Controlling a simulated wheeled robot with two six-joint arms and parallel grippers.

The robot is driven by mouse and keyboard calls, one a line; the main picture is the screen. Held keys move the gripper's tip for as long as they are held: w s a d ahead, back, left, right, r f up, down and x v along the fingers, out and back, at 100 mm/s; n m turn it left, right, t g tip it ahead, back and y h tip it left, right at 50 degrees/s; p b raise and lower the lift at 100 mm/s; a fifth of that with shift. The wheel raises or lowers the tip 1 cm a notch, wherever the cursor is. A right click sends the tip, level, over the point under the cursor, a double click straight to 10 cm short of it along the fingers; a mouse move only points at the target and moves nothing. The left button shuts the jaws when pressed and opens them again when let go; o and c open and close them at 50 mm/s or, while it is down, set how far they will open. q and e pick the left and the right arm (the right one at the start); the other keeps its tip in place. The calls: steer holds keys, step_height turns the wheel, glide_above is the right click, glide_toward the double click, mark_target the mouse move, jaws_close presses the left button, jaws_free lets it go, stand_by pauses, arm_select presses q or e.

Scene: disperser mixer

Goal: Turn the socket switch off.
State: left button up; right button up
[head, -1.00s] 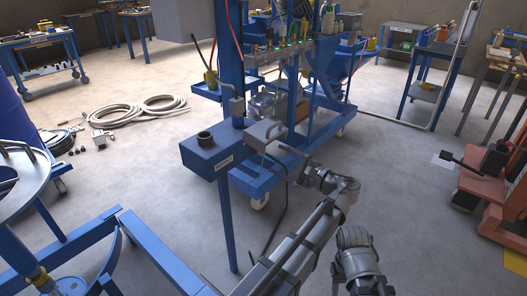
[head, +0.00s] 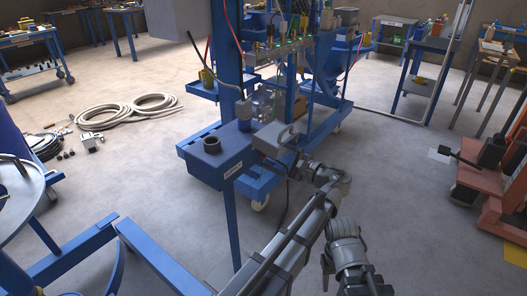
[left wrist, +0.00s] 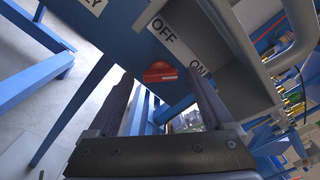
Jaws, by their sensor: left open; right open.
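The socket switch (left wrist: 160,72) is a red piece on the blue face of the supply box, below a white label reading OFF and ON. The blue supply box (head: 205,168) stands mid-picture in the head view, where I cannot make out the switch. My left gripper (left wrist: 160,88) is open, its two dark fingers on either side of the red switch in the picture. I cannot tell whether they touch it. In the head view its fingers are mostly hidden beside the box's grey part (head: 277,141). My right gripper (head: 329,266) is open and empty, low over the floor.
A blue frame with cables and a wheeled base (head: 262,187) stands behind the box. Blue rails (head: 160,255) lie at lower left. A hose coil (head: 115,112) lies on the floor. An orange machine (head: 490,190) stands at right. The floor between is clear.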

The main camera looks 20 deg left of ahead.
arm_select(q)
steer(key=shift+c, duration=0.2)
jaws_close()
stand_by(0.6)
steer(key=shift+n, duration=7.9)
